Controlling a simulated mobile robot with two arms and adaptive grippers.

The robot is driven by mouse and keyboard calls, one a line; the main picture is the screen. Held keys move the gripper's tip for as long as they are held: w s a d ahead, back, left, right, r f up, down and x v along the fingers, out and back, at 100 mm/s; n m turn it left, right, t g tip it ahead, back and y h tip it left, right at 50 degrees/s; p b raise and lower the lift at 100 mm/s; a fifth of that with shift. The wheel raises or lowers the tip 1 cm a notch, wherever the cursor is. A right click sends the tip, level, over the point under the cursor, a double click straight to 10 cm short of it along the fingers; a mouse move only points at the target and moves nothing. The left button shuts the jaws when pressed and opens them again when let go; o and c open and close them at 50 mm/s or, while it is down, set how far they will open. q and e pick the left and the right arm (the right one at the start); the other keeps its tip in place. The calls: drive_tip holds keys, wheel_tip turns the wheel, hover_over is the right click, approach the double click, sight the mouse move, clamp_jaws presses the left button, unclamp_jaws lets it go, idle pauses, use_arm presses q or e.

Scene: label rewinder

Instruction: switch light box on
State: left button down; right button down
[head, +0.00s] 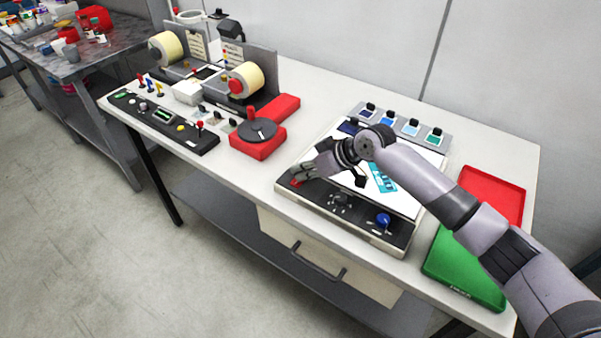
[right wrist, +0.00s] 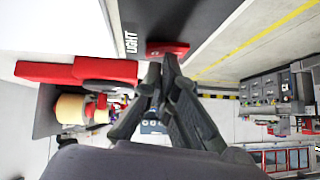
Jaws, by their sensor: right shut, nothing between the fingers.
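The light box (head: 365,221) stands on the white table, with a dark front panel and a bright white top. Its red switch (head: 295,183) is at the left end of that panel; in the right wrist view the red switch (right wrist: 167,47) sits beside the word LIGHT. My right gripper (head: 303,174) is shut and empty, with its fingertips close to the red switch. In the right wrist view the fingertips (right wrist: 160,70) appear just at the switch's edge; I cannot tell whether they touch it. My left gripper is not in view.
A black knob (head: 341,199) and a blue knob (head: 383,220) sit farther right on the panel. A red base with a dark disc (head: 258,131) stands left of the box. A green tray (head: 455,272) and a red tray (head: 495,190) lie right. The rewinder (head: 243,80) is at back left.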

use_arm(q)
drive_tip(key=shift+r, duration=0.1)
use_arm(e)
drive_tip(key=shift+r, duration=0.15)
